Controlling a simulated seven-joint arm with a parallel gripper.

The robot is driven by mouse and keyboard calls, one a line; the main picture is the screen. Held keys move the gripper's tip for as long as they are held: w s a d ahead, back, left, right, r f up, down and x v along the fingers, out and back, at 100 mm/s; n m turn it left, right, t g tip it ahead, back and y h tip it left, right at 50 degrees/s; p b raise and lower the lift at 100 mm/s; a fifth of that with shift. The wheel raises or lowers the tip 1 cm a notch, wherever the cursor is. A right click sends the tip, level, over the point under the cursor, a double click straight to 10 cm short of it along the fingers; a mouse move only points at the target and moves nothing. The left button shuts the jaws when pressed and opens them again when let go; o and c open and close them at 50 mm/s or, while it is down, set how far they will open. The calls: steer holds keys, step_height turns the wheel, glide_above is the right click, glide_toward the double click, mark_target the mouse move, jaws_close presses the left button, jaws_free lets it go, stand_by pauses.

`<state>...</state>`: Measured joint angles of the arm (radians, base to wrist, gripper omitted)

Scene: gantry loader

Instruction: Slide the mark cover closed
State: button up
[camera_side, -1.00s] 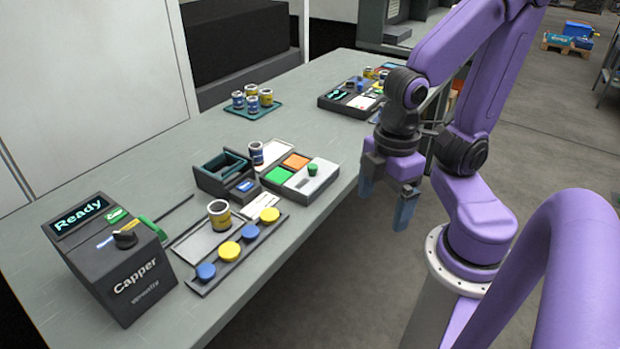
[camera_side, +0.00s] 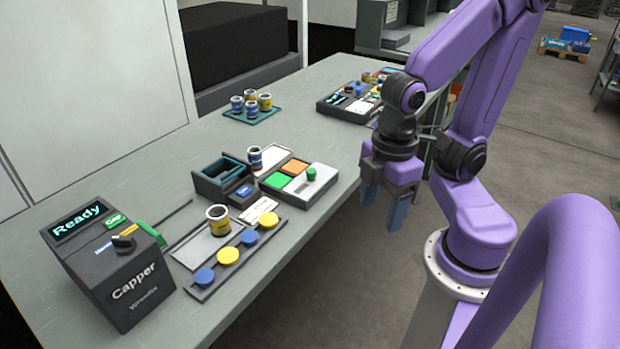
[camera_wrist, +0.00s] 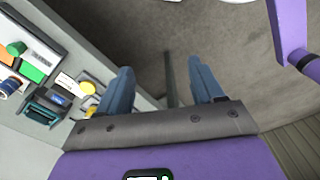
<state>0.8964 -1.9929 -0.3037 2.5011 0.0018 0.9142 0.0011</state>
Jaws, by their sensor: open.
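No readable label picks out the mark cover. A pale sliding-looking panel (camera_side: 322,182) with a green knob (camera_side: 311,174) lies on a dark-framed unit beside a green square (camera_side: 276,180) and an orange square (camera_side: 296,166). To its left is a dark box (camera_side: 208,184) with an open teal-lined recess and a blue label (camera_side: 244,191). The panel and box also show at the left of the wrist view. My gripper (camera_side: 382,207) is open and empty, pointing down beyond the table's right edge, apart from the panel. Its two blue-grey fingers (camera_wrist: 160,68) stand wide apart in the wrist view.
A capper (camera_side: 120,275) reading "Ready" stands at the front left. A tray of blue and yellow caps (camera_side: 239,247) and a can (camera_side: 218,221) are beside it. Several cans stand on a teal mat (camera_side: 236,115) farther back. The table's middle left is clear.

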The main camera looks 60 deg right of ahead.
steer(key=w+m, duration=0.2)
steer(key=w, duration=0.1)
steer(key=w+r+m, duration=0.1)
steer(key=w+m, duration=0.1)
steer(key=w, duration=0.1)
steer(key=w+r+m, duration=0.1)
steer(key=w, duration=0.3)
steer(key=shift+d+m, duration=0.1)
steer(key=shift+m, duration=0.3)
step_height(320, 180, up, 2)
steer(key=r+m, duration=0.1)
steer(key=m, duration=1.3)
glide_above(311, 170)
step_height(311, 170, down, 18)
steer(key=shift+r, duration=0.1)
